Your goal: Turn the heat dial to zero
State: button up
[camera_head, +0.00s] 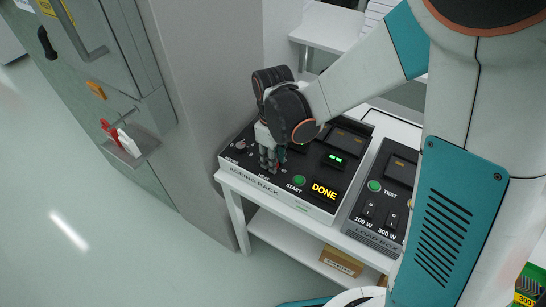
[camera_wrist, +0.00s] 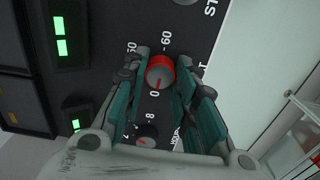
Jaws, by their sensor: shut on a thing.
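The heat dial, a round knob with a red rim and grey face (camera_wrist: 160,74), shows in the wrist view between my fingers. A "0" is printed just below it and a "60" above it. My gripper (camera_wrist: 163,64) is shut on the dial, with one finger on each side. In the head view my gripper (camera_head: 268,164) reaches down onto the front left of the ageing rack panel (camera_head: 256,181), hiding the dial. A smaller dark knob with a red mark (camera_wrist: 147,137) sits below the heat dial in the wrist view.
A green START button (camera_head: 299,180) and a lit DONE display (camera_head: 324,191) are right of my gripper. The load box (camera_head: 374,239) stands farther right on the white table. A grey cabinet (camera_head: 205,100) rises close on the left. The floor at left is clear.

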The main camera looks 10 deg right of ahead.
jog(key=shift+n, duration=0.3)
dwell(0.4)
jog(key=o, duration=1.1)
jog(key=shift+r, duration=3.75)
